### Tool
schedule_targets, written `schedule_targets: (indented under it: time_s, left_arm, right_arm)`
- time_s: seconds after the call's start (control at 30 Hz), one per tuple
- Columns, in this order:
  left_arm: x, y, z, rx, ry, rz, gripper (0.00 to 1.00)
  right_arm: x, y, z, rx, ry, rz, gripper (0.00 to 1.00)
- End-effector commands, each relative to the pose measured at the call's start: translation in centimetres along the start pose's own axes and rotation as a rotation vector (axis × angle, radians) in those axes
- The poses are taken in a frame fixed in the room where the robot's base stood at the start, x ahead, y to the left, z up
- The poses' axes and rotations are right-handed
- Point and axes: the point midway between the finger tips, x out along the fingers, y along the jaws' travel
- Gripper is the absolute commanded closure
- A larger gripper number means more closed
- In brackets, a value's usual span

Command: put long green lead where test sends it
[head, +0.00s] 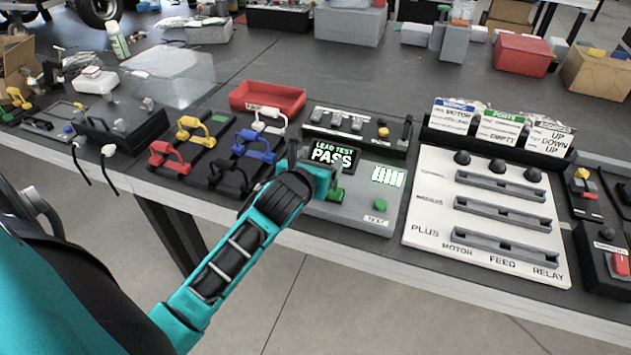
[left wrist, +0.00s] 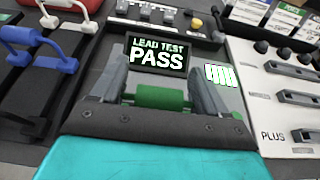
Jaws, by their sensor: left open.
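The green lead (left wrist: 160,97) lies on the grey lead tester (head: 352,210), mostly hidden by my left gripper in the head view. The tester's screen (head: 333,153) reads "LEAD TEST PASS". It has a lit green bar panel (head: 388,176) and a green button (head: 380,204). My left gripper (left wrist: 160,72) is open, its fingers on either side of the green lead's grip. Any contact is hard to tell. My right gripper is not in view.
To the left, a black rack holds several leads: red (head: 168,158), yellow (head: 195,130), blue (head: 254,146), black (head: 230,177) and white (head: 269,121). A red tray (head: 268,98) lies behind. A white slotted board (head: 490,215) marked PLUS, MOTOR, FEED, RELAY stands right.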

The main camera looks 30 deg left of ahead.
Motion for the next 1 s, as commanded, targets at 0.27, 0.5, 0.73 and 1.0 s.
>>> schedule_targets:
  time_s: [0.27,0.5,0.73,1.0]
  left_arm:
    - [-0.04,0.00,0.02,0.000,0.000,0.000,0.36]
    - [-0.05,0.00,0.01,0.000,0.000,0.000,0.59]
    - [-0.05,0.00,0.01,0.000,0.000,0.000,0.81]
    - [-0.09,0.00,0.15,0.000,-0.001,0.000,0.82]
  right_arm:
    - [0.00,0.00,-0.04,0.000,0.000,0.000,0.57]
    - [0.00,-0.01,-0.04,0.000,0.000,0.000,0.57]
    - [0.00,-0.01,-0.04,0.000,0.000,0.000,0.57]
    - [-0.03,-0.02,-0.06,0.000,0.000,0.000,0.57]
